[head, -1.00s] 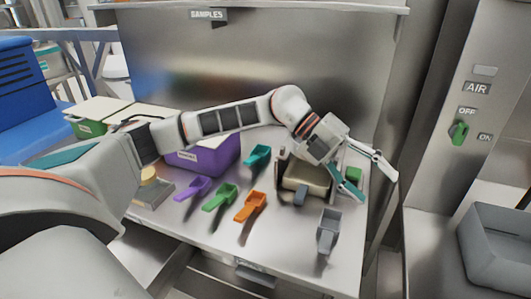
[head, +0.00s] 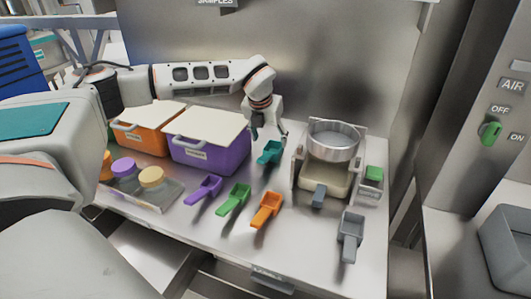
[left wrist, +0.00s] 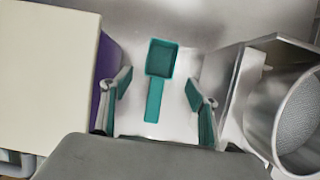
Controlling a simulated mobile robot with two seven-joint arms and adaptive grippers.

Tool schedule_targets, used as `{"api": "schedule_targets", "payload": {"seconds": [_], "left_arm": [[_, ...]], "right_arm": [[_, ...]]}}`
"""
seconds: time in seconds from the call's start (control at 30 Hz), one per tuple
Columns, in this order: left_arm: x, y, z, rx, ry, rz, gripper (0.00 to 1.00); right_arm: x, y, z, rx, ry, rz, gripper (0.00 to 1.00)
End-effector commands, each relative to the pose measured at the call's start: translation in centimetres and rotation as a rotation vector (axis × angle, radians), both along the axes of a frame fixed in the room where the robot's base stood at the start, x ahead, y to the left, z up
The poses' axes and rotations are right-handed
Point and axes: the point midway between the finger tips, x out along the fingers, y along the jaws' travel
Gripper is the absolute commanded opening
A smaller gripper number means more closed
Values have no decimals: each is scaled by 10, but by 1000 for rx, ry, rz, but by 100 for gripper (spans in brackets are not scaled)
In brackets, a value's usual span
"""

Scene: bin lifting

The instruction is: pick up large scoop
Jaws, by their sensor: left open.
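A teal scoop (head: 269,153) lies on the metal table, just right of the purple bin. In the left wrist view the teal scoop (left wrist: 161,60) has its square cup at the top and its handle pointing down between my fingers. My left gripper (head: 268,132) is open above it, pointing down, with nothing held. Other scoops lie nearer the front: purple (head: 203,190), green (head: 234,199), orange (head: 267,209) and grey (head: 350,232). The grey one looks the biggest, but I cannot tell which is called large. My right gripper is out of view.
The purple bin (head: 210,155) and orange bin (head: 142,138) stand left of my gripper. A sieve device with a round metal pan (head: 333,141) stands close on the right. A tray with coloured jars (head: 150,178) is at the front left.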

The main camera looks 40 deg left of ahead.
Motion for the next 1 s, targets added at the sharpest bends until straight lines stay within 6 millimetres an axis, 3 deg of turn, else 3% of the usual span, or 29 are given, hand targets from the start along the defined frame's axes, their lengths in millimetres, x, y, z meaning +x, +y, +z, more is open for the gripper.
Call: {"api": "schedule_targets", "payload": {"seconds": [0.6, 0.9, 1.0], "left_arm": [[19, 6, -69, -2, 3, 1, 60], [21, 6, -72, -3, 1, 0, 60], [21, 6, -72, -3, 1, 0, 34]], "right_arm": [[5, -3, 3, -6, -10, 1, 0], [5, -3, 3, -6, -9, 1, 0], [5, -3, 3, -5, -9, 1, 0]]}}
